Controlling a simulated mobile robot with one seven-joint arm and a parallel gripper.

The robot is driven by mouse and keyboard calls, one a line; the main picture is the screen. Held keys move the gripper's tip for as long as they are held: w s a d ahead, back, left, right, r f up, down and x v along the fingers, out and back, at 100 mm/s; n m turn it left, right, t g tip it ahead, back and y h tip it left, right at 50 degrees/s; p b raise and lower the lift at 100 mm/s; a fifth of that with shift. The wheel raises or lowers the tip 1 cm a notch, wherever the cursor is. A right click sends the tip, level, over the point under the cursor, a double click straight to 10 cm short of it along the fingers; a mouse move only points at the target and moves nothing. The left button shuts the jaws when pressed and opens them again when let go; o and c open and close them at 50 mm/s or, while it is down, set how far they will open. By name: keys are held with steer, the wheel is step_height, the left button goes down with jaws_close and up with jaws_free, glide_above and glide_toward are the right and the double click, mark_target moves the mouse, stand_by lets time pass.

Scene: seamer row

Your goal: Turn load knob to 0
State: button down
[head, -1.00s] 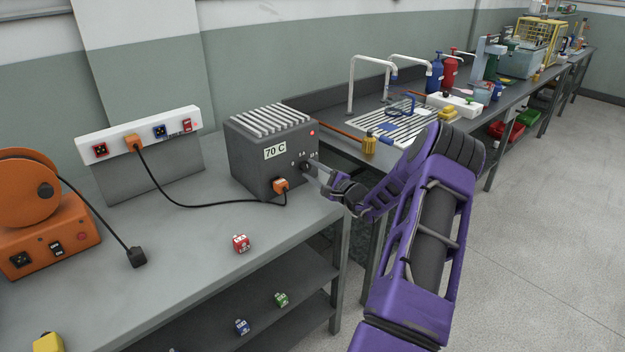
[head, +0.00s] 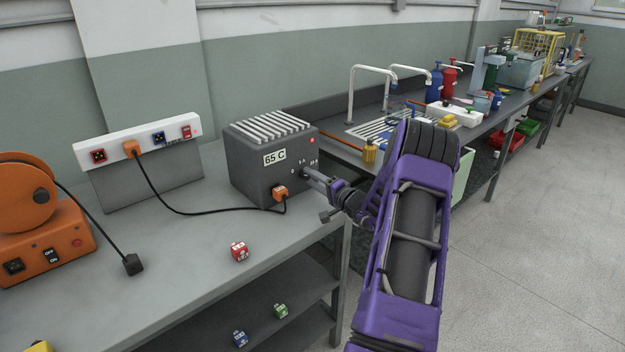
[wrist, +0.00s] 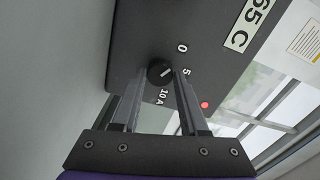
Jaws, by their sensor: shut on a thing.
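The dark grey load box (head: 250,160) with a ribbed top stands on the bench, its display reading 65 C. Its black load knob (wrist: 154,70) is on the front face, with 0, 5 and 10 A printed around it. My gripper (wrist: 160,76) is shut on the knob, one finger on each side. In the head view my gripper (head: 309,174) meets the box front from the right, and its fingers largely hide the knob.
An orange plug (head: 280,192) sits in the box front just below the knob, its black cable running to the white socket strip (head: 139,136). A red light (wrist: 205,105) is lit on the box. An orange cable reel (head: 42,240) and red cube (head: 239,252) are on the bench.

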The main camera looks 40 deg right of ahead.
steer(key=shift+n, duration=0.3)
steer(key=shift+c, duration=2.2)
jaws_free()
steer(key=s+d, duration=0.1)
steer(key=s, duration=1.6)
steer(key=shift+s+d+p, duration=0.2)
steer(key=shift+p, duration=0.1)
steer(key=shift+w+a, duration=0.1)
